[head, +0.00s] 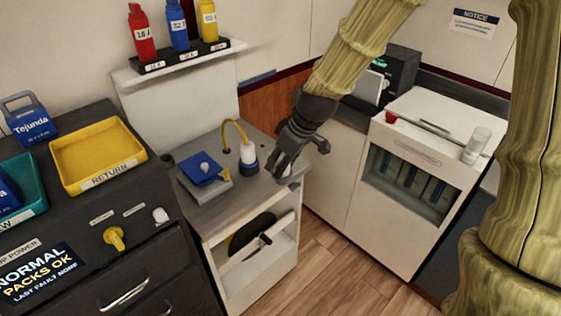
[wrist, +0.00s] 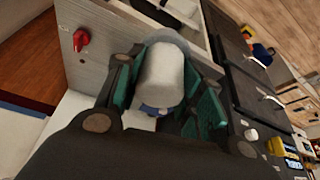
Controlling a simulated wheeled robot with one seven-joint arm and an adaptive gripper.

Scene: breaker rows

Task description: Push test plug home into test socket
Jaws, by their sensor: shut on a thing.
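My gripper (head: 284,170) is low over the right front part of the grey counter, tilted downward. In the wrist view my gripper (wrist: 163,85) has its teal-padded fingers closed on a pale, rounded cylinder, which I take for the test plug (wrist: 164,72). A bit of blue shows below it. In the head view the fingers mostly hide it. A white cylinder with a yellow cord (head: 248,152) stands apart, left of the gripper, in a dark blue ring. I cannot make out for certain which part is the test socket, or how deep the plug sits.
A blue-topped device (head: 202,168) sits at the counter's left. The dark cabinet with a yellow return tray (head: 98,155) stands left. A white cabinet (head: 420,150) stands right. A red knob (wrist: 81,40) is near the fingers in the wrist view.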

